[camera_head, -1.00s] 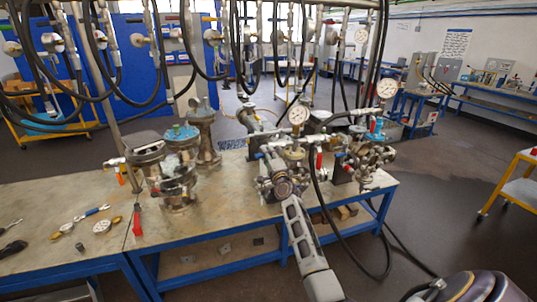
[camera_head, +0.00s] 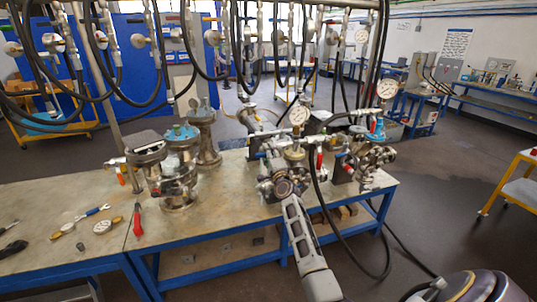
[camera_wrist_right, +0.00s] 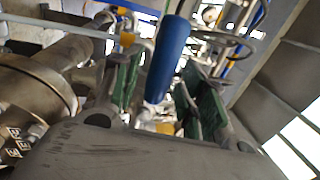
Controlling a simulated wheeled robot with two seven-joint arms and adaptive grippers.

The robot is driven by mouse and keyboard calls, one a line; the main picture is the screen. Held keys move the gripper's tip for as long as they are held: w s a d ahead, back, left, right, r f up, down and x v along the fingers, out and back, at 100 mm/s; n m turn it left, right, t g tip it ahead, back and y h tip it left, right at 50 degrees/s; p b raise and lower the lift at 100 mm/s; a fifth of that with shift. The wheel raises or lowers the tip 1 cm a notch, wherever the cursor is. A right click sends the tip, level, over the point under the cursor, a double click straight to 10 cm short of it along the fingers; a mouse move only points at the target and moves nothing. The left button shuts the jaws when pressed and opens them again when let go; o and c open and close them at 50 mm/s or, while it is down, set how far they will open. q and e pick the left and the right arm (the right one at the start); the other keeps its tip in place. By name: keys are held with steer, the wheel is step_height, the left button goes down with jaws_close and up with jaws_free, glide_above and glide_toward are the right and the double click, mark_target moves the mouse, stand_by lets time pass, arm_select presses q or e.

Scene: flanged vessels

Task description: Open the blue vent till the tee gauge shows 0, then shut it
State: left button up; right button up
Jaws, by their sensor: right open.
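In the right wrist view a blue vent handle (camera_wrist_right: 168,58) lies between the two green-padded fingers of my right gripper (camera_wrist_right: 163,95). The gripper is open, with a gap on each side of the handle. In the head view my right gripper (camera_head: 268,172) is at the middle vessel assembly, and my arm hides part of it. A white round gauge (camera_head: 299,115) stands above this assembly, and another gauge (camera_head: 387,89) stands above the right assembly. Their readings are too small to tell, and I cannot tell which is the tee gauge. My left gripper is not in view.
Flanged vessels (camera_head: 178,170) stand on the left of the bench (camera_head: 225,207). Black hoses hang overhead, and one hose (camera_head: 325,205) loops in front of the bench. A red handle (camera_head: 319,160) is close to my gripper.

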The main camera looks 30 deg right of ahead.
steer(key=shift+s+f, duration=0.15)
steer(key=shift+s+a+f, duration=0.1)
steer(key=shift+s+a, duration=0.05)
steer(key=shift+s, duration=0.25)
steer(key=v, duration=1)
steer(key=shift+s, duration=0.4)
stand_by(2.7)
